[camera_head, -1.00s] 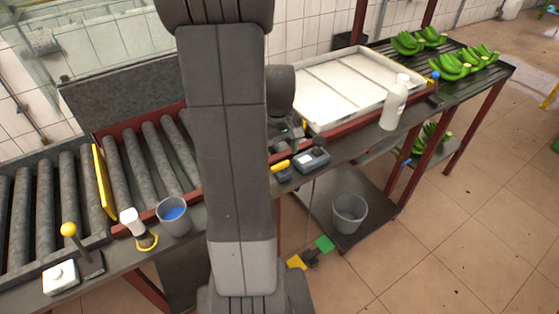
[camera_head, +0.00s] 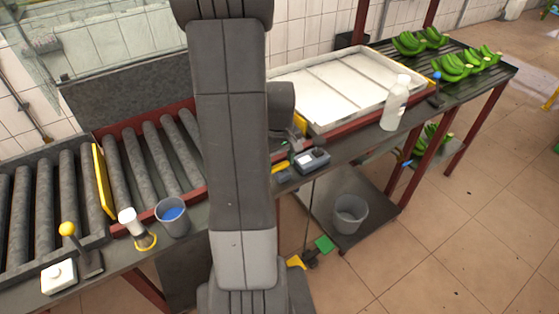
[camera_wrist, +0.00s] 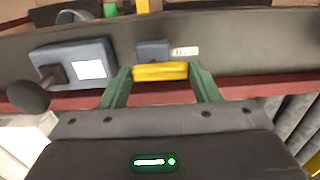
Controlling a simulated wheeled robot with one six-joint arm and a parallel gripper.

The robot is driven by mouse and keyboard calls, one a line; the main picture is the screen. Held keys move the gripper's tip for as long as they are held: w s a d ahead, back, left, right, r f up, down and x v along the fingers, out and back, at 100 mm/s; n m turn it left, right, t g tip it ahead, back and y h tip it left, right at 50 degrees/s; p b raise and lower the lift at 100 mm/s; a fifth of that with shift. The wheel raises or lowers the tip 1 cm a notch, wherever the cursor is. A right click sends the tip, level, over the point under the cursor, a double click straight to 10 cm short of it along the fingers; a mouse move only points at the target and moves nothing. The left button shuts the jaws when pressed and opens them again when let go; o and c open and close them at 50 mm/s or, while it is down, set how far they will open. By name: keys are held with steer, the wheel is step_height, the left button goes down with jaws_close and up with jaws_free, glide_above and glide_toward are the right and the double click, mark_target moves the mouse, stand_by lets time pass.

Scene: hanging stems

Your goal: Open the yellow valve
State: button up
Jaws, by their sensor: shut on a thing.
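The yellow valve (camera_wrist: 160,72) shows in the wrist view as a short yellow handle in front of a small blue-grey body with a white label. My gripper (camera_wrist: 161,75) has one green finger at each end of the handle and is shut on it. In the head view only a small yellow part of the valve (camera_head: 279,168) shows beside my arm. My own arm covers much of the middle there, and the fingertips cannot be made out clearly.
A blue-grey box (camera_head: 312,160) with a screen and dark knob stands close to the valve. A white bottle (camera_head: 395,103) and a white tray (camera_head: 345,85) are to the right. A grey cup (camera_head: 172,216) and rollers (camera_head: 150,160) are to the left.

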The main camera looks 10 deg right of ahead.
steer(key=m, duration=0.2)
steer(key=m+b, duration=0.1)
steer(key=m, duration=0.1)
steer(key=shift+w+m, duration=0.2)
steer(key=shift+m, duration=0.2)
steer(key=m, duration=0.4)
steer(key=shift+w+b, duration=0.15)
steer(key=shift+b, duration=0.15)
steer(key=m, duration=0.5)
steer(key=shift+w+d, duration=0.1)
steer(key=shift+w, duration=0.05)
steer(key=shift+d+m+b, duration=0.15)
steer(key=shift+m+b, duration=0.25)
steer(key=shift+m, duration=1.6)
steer(key=shift+w+r, duration=0.1)
steer(key=o, duration=1)
